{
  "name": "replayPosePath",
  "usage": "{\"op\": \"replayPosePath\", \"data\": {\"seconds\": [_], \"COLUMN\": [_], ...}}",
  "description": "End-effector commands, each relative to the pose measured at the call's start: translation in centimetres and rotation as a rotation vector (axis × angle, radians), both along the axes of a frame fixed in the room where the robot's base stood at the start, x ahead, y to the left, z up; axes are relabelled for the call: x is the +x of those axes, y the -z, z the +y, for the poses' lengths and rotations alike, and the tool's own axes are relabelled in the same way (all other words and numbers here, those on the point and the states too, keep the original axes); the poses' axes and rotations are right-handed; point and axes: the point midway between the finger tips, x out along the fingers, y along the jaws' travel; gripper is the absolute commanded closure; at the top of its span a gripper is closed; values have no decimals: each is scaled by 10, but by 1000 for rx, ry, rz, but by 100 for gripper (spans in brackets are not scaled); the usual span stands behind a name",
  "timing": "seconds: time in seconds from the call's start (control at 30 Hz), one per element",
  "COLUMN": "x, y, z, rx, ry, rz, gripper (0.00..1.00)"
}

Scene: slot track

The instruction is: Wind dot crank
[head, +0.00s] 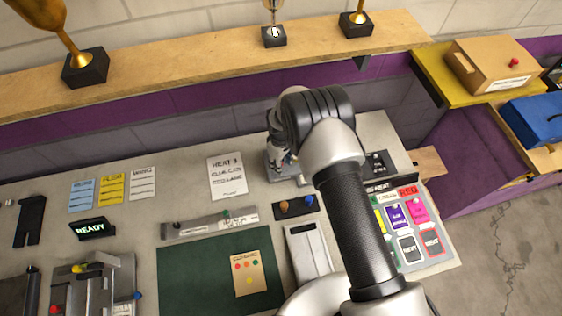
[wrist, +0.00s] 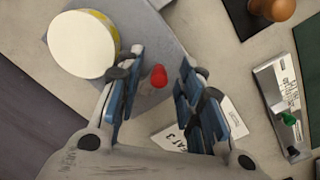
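In the wrist view a small red knob (wrist: 159,76) stands on a grey base (wrist: 175,35), beside a round drum (wrist: 84,45) with a white top and a yellow rim. It looks like the crank's handle, but no crank arm can be made out. My gripper (wrist: 157,68) is open, with its blue-padded fingers on either side of the knob and a visible gap to each. In the head view my gripper (head: 281,160) is at the back of the bench, and my arm hides most of the crank device.
A heat card (head: 227,176) and a metal strip with a green knob (head: 210,223) lie left of my gripper. A block with two knobs (head: 296,207) is just in front. A green mat with a dotted card (head: 248,272) lies nearer. The shelf (head: 180,65) runs above the back.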

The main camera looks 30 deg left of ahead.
Motion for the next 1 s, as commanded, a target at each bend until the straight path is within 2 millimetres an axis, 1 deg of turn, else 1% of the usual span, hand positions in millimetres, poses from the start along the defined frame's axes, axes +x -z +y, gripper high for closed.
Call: {"op": "replayPosePath", "data": {"seconds": [0.27,0.77,1.0], "x": [0,0,0], "y": [1,1,1], "z": [0,0,0], "rx": [1,0,-1], "ry": [0,0,0], "rz": [0,0,0], "gripper": [66,99,100]}}
